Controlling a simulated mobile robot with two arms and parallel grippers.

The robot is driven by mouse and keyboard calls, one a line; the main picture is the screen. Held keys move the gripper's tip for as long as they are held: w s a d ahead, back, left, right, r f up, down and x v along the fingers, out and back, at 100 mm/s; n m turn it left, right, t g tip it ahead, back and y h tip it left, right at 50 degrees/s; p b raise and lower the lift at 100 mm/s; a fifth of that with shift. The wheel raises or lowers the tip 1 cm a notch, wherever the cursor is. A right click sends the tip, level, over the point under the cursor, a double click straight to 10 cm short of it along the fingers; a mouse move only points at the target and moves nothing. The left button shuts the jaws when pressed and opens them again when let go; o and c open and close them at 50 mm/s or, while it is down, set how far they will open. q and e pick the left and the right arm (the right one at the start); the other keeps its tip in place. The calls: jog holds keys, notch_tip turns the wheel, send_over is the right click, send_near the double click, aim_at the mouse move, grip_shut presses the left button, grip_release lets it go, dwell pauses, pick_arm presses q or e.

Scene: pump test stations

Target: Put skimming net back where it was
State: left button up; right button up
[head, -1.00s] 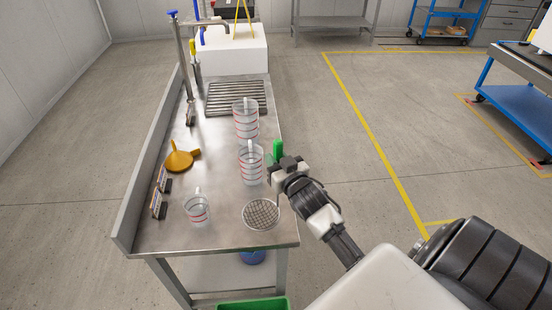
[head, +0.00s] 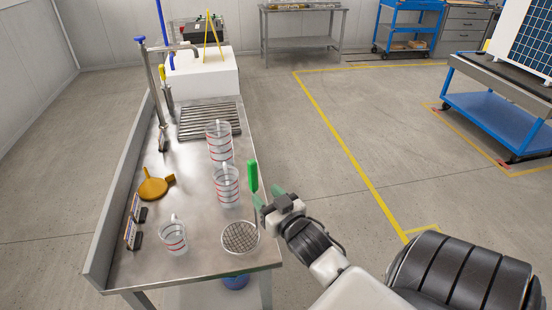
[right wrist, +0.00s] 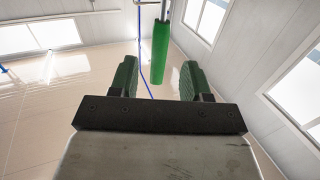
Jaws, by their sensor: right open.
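The skimming net has a round wire mesh (head: 240,237) at the near right corner of the steel table. Its green handle (head: 253,176) stands upright above the table's right edge. The rod between mesh and handle is mostly hidden in the head view. My right gripper (head: 268,197) is open, to the right of and slightly below the handle, with green finger pads. In the right wrist view, the handle (right wrist: 161,52) shows ahead, between the two spread fingers (right wrist: 157,82) and apart from both. My left gripper is not in view.
Clear jugs with red bands (head: 226,186) (head: 219,142) and a smaller one (head: 173,238) stand on the steel table (head: 200,262). A yellow funnel (head: 154,188), small cards (head: 134,236) and a drain grate (head: 209,121) are also there.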

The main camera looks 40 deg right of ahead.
jog(key=shift+s+a, duration=0.15)
jog(key=shift+s, duration=0.9)
jog(key=shift+s+a, duration=0.15)
jog(key=shift+s, duration=0.85)
